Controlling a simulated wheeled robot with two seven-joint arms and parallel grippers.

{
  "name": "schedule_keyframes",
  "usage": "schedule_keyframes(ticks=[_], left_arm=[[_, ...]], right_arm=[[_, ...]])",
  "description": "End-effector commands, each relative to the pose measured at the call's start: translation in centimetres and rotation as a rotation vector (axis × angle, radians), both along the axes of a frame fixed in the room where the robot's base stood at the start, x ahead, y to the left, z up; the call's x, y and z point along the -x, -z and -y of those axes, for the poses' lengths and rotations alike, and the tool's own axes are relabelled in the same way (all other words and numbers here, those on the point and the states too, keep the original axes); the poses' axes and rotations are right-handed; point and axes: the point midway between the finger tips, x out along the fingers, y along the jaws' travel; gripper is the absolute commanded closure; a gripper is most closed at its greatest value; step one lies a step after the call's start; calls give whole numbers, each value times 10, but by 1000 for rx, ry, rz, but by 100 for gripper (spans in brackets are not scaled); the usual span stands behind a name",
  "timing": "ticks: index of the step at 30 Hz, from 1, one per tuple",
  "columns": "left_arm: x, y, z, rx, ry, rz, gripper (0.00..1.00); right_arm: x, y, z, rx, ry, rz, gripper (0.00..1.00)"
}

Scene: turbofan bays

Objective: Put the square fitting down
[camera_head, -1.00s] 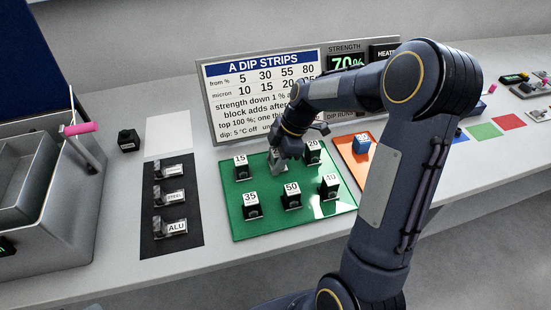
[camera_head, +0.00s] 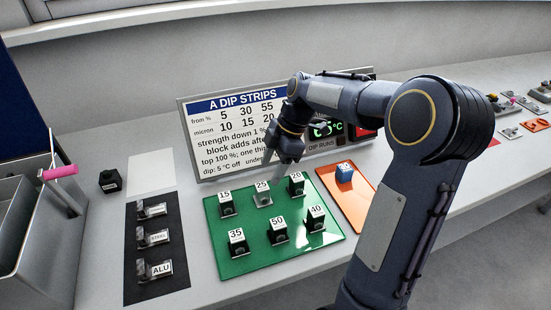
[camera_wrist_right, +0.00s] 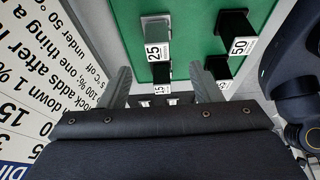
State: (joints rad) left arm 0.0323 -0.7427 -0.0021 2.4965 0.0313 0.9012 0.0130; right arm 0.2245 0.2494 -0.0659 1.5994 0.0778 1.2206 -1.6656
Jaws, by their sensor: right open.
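The square fitting appears to be the light grey block labelled 25 (camera_head: 262,200), standing upright in the back row of the green mat (camera_head: 238,268). It also shows in the wrist view (camera_wrist_right: 155,28), near the top. My right gripper (camera_head: 287,160) is above and just behind the back row, slightly right of the grey block in the head view. In the wrist view its two fingers (camera_wrist_right: 163,85) are spread, with nothing gripped between them. The grey block is apart from the fingers. My left gripper is not in view.
Several black labelled blocks stand close around the grey one, including 15 (camera_head: 226,207), 20 (camera_head: 296,186) and 50 (camera_head: 278,235). A sign (camera_head: 215,150) rises behind the mat. An orange mat (camera_head: 350,208) with a blue block (camera_head: 344,175) lies to the right.

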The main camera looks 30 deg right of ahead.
Motion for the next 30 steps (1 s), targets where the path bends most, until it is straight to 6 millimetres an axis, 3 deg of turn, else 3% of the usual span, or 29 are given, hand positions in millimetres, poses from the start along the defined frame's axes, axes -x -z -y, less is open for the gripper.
schedule_keyframes(ticks=[8,11,15,18,22,25,30], left_arm=[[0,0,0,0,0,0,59],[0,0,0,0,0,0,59],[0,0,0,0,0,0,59],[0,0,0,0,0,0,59],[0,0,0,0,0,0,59],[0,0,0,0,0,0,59],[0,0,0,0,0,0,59]], right_arm=[[11,-28,4,-2,56,-2,42],[38,-42,-9,-15,217,-15,42],[98,-54,-40,-77,583,-50,42],[140,-49,-62,-154,856,-81,42],[182,-32,-84,-265,1142,-127,42],[201,-18,-94,-333,1285,-156,42],[212,-8,-101,-384,1387,-184,42]])
